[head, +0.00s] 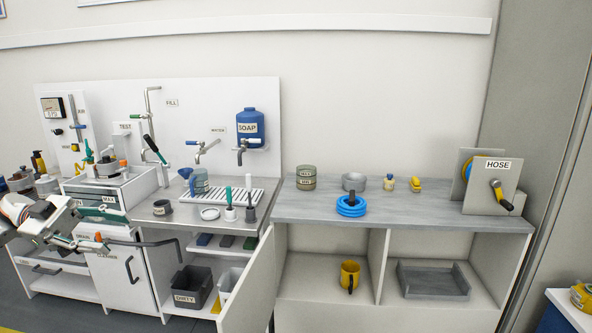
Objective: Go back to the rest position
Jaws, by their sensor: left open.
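My left gripper (80,226) reaches in from the left edge, in front of the white press unit (110,186) at the left end of the bench. Its fingers are apart, and I see nothing held between them. It overlaps the front of the unit in the picture, so I cannot tell whether it touches anything there. A dark bent bar (146,243) shows just right of the fingers; I cannot tell what it is fixed to. My right gripper is not in view.
A white cabinet door (250,285) stands open below the bench. The grey counter (430,210) holds a blue hose coil (351,208) and a hose reel (492,184). A dirty bin (190,288) sits below.

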